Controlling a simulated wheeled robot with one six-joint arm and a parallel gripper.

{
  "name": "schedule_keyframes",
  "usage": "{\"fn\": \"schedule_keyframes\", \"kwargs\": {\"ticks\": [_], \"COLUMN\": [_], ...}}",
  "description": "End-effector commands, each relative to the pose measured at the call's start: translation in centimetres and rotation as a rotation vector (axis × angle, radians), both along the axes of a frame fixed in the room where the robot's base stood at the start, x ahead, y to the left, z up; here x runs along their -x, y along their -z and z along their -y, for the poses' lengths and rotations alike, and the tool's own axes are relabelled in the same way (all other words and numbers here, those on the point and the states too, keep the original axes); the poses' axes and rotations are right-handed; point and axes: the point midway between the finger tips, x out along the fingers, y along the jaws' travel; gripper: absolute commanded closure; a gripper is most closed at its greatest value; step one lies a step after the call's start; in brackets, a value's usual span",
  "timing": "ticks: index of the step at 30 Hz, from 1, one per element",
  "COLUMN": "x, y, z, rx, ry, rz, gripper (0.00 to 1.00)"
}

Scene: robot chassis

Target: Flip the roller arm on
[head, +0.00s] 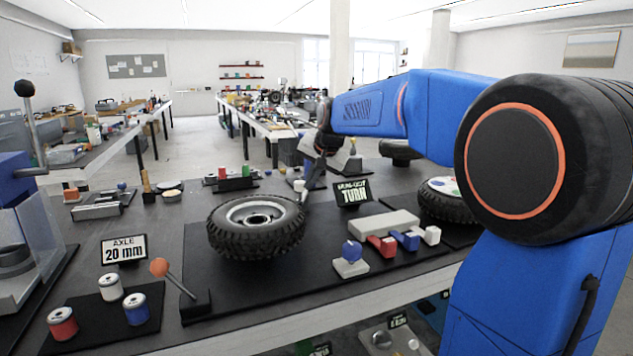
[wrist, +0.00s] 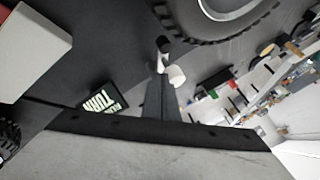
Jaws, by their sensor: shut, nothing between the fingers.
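The large black tyre (head: 256,226) with a pale rim lies flat on the dark mat; part of it shows at the top of the wrist view (wrist: 228,28). A small white roller (head: 299,186) stands just behind the tyre's right edge, and shows near the middle of the wrist view (wrist: 177,77). My gripper (head: 306,196) points down beside the roller, between the tyre and the black sign (head: 352,192). It is shut and holds nothing. Its dark narrow fingers reach up the middle of the wrist view (wrist: 162,46). I cannot tell whether they touch the roller. The roller's arm is mostly hidden.
An orange-knobbed lever (head: 160,268) stands at the mat's front left. A grey block (head: 384,223) and small coloured blocks (head: 408,240) lie to the right. A second tyre (head: 443,200) is partly behind my arm.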

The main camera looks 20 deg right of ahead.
Motion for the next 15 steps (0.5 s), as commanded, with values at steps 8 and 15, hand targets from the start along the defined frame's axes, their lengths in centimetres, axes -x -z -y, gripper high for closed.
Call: {"fn": "schedule_keyframes", "kwargs": {"ticks": [8, 15], "x": [-0.5, -0.8], "y": [0.1, 0.1], "z": [-1.5, -2.2], "rx": [0.000, -0.001], "ry": [-0.003, -0.002], "rz": [-0.001, -0.001], "gripper": [1.00, 1.00]}}
